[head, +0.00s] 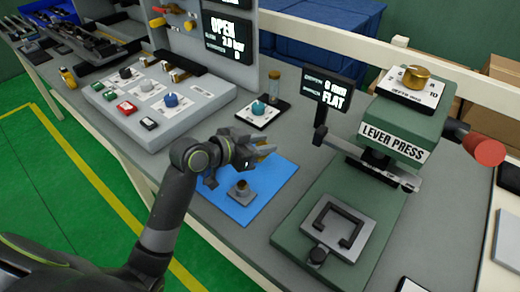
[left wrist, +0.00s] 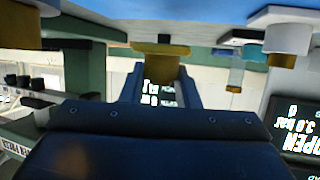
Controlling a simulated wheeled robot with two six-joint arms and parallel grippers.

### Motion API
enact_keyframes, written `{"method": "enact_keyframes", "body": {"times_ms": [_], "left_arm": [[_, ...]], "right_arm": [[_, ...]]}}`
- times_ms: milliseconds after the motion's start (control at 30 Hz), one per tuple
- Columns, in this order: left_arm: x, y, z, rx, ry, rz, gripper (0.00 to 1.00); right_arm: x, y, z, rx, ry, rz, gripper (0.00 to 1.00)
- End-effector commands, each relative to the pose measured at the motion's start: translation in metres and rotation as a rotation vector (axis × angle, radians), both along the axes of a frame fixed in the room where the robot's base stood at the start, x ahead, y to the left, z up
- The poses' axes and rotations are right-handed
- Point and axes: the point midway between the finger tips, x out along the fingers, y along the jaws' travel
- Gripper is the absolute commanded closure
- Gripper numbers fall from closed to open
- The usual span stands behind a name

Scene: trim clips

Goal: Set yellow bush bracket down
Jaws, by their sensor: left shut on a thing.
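My left gripper (head: 262,152) is over the far part of the blue mat (head: 222,207). It is shut on the yellow bush bracket (head: 265,147), which is mostly hidden by the fingers. In the left wrist view, which is upside down, a yellow piece of the bracket (left wrist: 160,49) shows at the fingertips (left wrist: 160,80), close to the blue surface. I cannot tell whether it touches the mat. A grey bracket with a brown bush (head: 241,190) stands on the mat, nearer the front and below the gripper. My right gripper is not in view.
The green lever press (head: 390,140) stands right of the mat, its base fixture (head: 338,228) empty. A small display (head: 327,90) and a blue-knobbed unit (head: 259,112) stand behind the mat. A grey button panel (head: 160,98) lies to the left. Bare mat shows around the grey bracket.

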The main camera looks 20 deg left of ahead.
Motion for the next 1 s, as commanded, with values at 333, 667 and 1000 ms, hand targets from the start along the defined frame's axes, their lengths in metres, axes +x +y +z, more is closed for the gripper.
{"method": "enact_keyframes", "body": {"times_ms": [333,667,1000], "left_arm": [[0.000,0.000,-0.019,0.000,-0.002,0.000,0.99],[0.000,0.000,-0.029,-0.001,0.002,0.001,0.99],[-0.001,0.000,-0.038,-0.007,0.016,0.002,0.61]], "right_arm": [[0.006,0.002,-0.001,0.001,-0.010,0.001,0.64],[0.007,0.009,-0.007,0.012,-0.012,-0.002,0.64],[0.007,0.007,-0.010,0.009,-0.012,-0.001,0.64]]}}
